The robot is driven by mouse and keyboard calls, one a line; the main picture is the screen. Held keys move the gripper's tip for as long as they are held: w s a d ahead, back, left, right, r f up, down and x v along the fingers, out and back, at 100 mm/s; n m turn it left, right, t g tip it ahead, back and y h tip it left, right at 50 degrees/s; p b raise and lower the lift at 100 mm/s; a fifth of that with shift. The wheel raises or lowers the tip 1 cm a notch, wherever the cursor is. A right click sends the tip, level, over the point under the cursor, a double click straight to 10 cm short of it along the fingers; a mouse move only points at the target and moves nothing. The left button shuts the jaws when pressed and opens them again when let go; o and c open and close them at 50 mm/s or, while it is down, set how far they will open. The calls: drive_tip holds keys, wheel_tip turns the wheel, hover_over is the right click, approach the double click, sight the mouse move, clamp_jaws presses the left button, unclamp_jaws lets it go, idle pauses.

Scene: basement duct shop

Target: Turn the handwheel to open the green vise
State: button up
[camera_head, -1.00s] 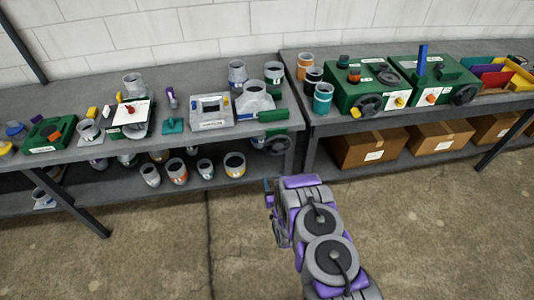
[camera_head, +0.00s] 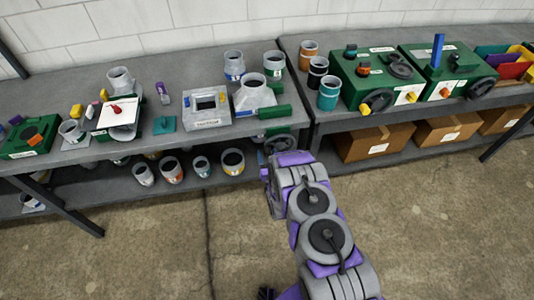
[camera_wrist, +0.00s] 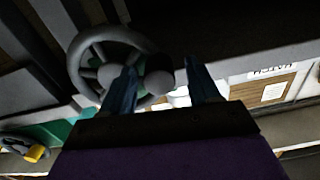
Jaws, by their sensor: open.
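The green vise (camera_head: 272,112) sits at the front right corner of the left bench. Its grey handwheel (camera_wrist: 75,62) fills the upper left of the wrist view, with a round hub and a dark knob (camera_wrist: 158,82). My gripper (camera_wrist: 163,72) is open. Its left finger overlaps the wheel's hub side in the picture, and the knob shows between the two fingers. Whether a finger touches the wheel cannot be told.
The left bench (camera_head: 60,100) holds pipe fittings and a grey block (camera_head: 206,108), with several cans on its lower shelf. The right bench (camera_head: 330,112) carries green machines (camera_head: 375,78) with wheels, above cardboard boxes (camera_head: 372,142). The concrete floor (camera_head: 150,250) in front is clear.

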clamp_jaws()
idle(0.5)
